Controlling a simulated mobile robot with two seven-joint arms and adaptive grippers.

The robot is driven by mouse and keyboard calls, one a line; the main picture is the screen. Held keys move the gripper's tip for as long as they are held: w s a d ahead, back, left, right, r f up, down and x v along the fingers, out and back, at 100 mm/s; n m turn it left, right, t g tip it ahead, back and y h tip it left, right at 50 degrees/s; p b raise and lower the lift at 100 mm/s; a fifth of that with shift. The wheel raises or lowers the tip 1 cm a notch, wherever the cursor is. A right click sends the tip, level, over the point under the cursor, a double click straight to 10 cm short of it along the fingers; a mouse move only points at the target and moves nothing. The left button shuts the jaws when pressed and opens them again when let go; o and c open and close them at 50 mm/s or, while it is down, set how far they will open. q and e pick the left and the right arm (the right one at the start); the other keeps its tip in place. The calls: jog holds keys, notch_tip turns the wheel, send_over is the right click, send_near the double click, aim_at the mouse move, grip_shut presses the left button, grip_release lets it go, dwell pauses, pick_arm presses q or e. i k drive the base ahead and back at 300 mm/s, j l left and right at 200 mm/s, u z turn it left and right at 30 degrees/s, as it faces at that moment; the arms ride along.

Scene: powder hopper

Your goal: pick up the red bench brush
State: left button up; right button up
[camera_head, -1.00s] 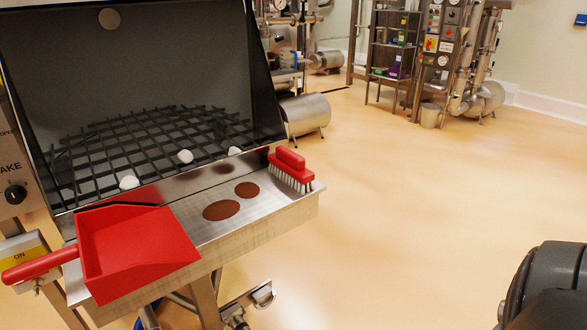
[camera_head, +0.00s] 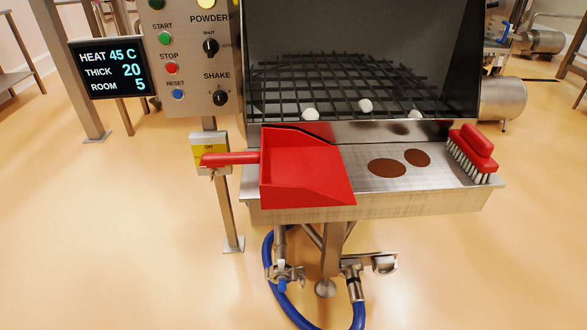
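The red bench brush (camera_head: 473,152) stands at the right end of the steel shelf (camera_head: 430,199) in front of the hopper. It has a red body with a red grip on top, and its pale bristles point down onto the shelf. Neither of my grippers shows in the head view, so nothing of mine is seen near the brush.
A red dustpan (camera_head: 305,168) lies on the shelf's left part, its handle sticking out left. Two brown powder patches (camera_head: 387,168) lie between dustpan and brush. Behind is a black grate (camera_head: 340,90) with white lumps. A control panel (camera_head: 190,60) stands left. Floor in front is open.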

aim_at(472, 152)
jog(key=l+u, duration=0.35)
jog(key=l, duration=0.85)
jog(key=k+l+u, duration=0.1)
jog(key=l, duration=0.25)
jog(key=k+l+u, duration=0.15)
jog(key=l, duration=0.2)
jog(key=k+l+u, duration=0.1)
jog(key=l, duration=0.25)
